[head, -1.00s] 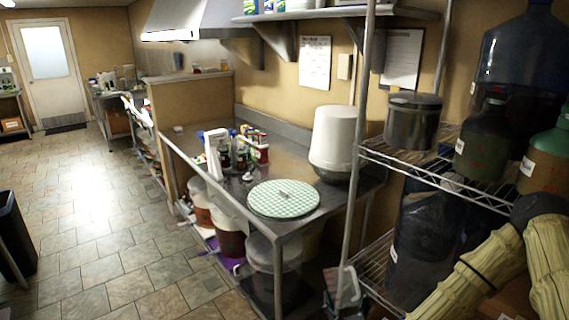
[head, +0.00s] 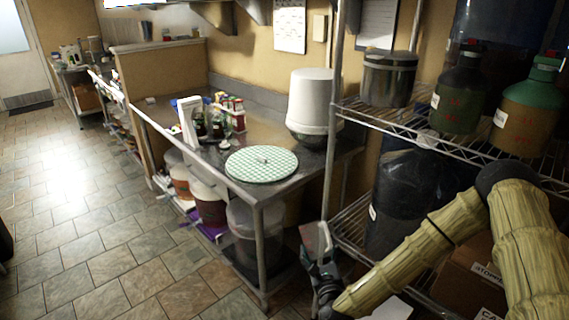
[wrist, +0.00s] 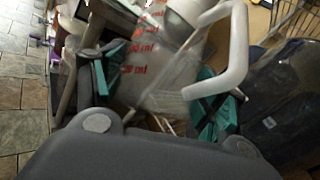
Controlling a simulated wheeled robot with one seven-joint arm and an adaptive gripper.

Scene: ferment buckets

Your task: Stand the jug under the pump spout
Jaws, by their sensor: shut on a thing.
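The jug (wrist: 150,70) is translucent with red ml markings and a white handle (wrist: 237,60), seen close up in the wrist view. My gripper (wrist: 163,90) has its teal fingers on either side of the jug and is shut on it. In the head view my gripper (head: 322,268) is low, in front of the wire shelf and right of the steel table's near corner; the jug (head: 318,240) shows there only as a small pale shape. I cannot make out a pump spout in either view.
The steel table (head: 262,145) carries a round green-checked mat (head: 261,164), bottles and a white-topped container (head: 311,100). Buckets (head: 207,203) stand beneath it. A wire shelf (head: 390,115) with a steel pot (head: 388,79) and large bottles is at right. Tiled floor (head: 90,230) is open at left.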

